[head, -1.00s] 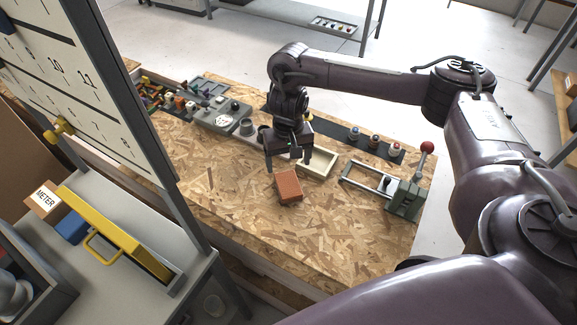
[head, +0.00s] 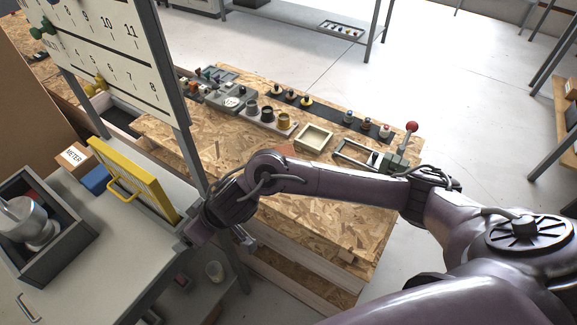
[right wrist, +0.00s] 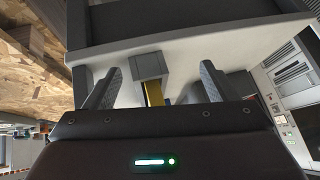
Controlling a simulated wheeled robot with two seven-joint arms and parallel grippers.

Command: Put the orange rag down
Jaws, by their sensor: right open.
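The orange rag (head: 284,150) lies on the chipboard table. Only a sliver of it shows in the head view, behind my right forearm. My right gripper (right wrist: 158,88) is open in the right wrist view, its two dark fingers spread apart with no rag between them. A grey block (right wrist: 151,66) and a yellow strip (right wrist: 154,93) show between and beyond the fingers; I cannot tell whether they touch. In the head view my right wrist is low beside the grey bench's front right corner, away from the rag. My left gripper is not in view.
The grey bench (head: 62,262) carries a yellow-framed panel (head: 140,178), a blue block (head: 96,181) and a meter box (head: 74,157). The chipboard table (head: 300,222) holds a cream tray (head: 313,138) and a red-knobbed lever (head: 411,127). A rack post stands close to my right wrist.

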